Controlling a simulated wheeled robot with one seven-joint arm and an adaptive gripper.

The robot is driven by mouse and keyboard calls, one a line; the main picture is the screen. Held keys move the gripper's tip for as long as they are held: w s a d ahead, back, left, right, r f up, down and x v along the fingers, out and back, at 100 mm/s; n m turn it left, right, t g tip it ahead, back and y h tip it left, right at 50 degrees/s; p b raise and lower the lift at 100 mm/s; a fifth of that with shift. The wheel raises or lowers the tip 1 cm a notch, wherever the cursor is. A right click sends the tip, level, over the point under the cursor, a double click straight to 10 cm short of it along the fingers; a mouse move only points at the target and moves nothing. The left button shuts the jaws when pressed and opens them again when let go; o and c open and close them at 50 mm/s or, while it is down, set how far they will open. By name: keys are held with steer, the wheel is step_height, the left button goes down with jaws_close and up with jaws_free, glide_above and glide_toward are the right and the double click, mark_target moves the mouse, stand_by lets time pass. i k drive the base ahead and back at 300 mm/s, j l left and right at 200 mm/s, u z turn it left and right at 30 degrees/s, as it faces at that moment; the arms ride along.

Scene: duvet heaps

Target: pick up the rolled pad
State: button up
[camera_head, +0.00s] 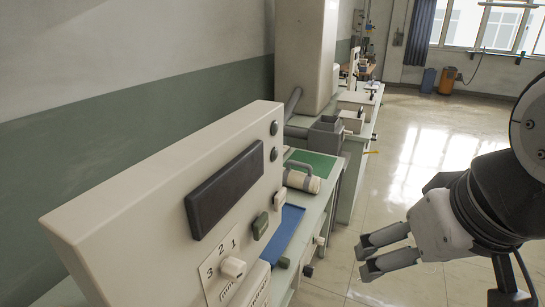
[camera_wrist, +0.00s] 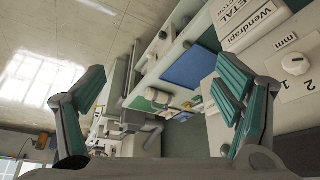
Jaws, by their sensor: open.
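The rolled pad (camera_head: 303,181) is a cream roll with a grey handle-like band. It lies on the bench by the green mat (camera_head: 316,162), behind the large cream machine panel, which hides part of the bench. My gripper (camera_head: 365,260) is open and empty over the floor side, to the right of the bench and apart from the pad, its fingers pointing left. In the wrist view my open gripper (camera_wrist: 162,85) has its two fingers far apart with nothing between them. A small pale shape near the green patch there may be the pad, but I cannot tell.
The cream machine panel (camera_head: 130,220) with knobs and a dark display stands at front left. A blue mat (camera_head: 281,232) lies on the bench between it and the pad. A tall cream cabinet (camera_head: 305,50) stands behind. The floor (camera_head: 420,140) to the right is clear.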

mark_target(308, 182)
steer(key=i+l, duration=0.25)
steer(key=l, duration=0.15)
steer(key=i+l+u, duration=0.1)
steer(key=i+l, duration=0.4)
steer(key=l, duration=0.25)
steer(key=i+l+u, duration=0.1)
steer(key=i+l, duration=0.15)
steer(key=l, duration=0.15)
steer(key=i+l+u, duration=0.1)
steer(key=l, duration=0.3)
steer(key=i, duration=0.1)
